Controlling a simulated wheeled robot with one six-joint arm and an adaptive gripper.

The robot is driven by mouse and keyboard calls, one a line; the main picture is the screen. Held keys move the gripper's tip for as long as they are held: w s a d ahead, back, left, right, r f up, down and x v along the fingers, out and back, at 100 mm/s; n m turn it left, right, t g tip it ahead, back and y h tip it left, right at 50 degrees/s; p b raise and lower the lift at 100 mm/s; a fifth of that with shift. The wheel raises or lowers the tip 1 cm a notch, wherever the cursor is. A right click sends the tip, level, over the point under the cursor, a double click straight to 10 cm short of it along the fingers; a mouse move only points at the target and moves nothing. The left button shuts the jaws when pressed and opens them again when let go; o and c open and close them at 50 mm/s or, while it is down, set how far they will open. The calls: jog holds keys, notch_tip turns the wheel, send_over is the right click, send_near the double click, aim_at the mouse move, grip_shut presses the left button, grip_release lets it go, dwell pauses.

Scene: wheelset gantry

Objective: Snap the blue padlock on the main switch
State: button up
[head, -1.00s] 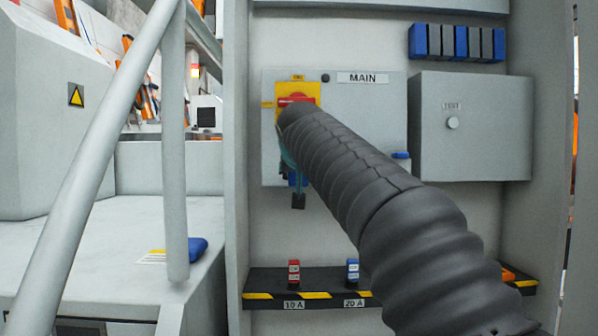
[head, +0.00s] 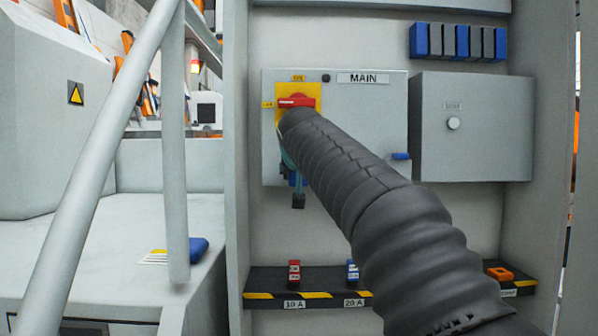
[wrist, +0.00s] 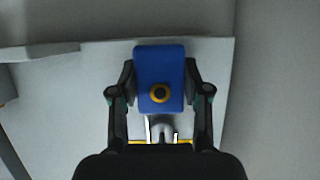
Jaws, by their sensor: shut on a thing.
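The main switch (head: 298,102) is a red handle on a yellow plate, on the grey panel marked MAIN (head: 362,78). Its handle lies roughly level, and my arm covers the lower part of the plate. In the wrist view, my gripper (wrist: 160,75) is shut on the blue padlock (wrist: 160,60), one finger on each side. The padlock's metal shackle (wrist: 160,130) points toward a strip of yellow at the bottom, but I cannot tell whether it passes through anything. In the head view, the gripper is mostly hidden behind my arm, just below the switch.
A grey box (head: 472,140) with a round knob stands right of the panel. Below, a striped shelf (head: 325,296) holds a red fuse (head: 294,271), a blue fuse (head: 352,272) and an orange block (head: 499,273). A railing (head: 110,140) stands at the left.

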jog(key=shift+w, duration=0.4)
jog(key=o, duration=1.3)
jog(key=shift+s, duration=0.15)
jog(key=v, duration=1.1)
jog(key=shift+s+r, duration=0.25)
jog(key=shift+s, duration=0.1)
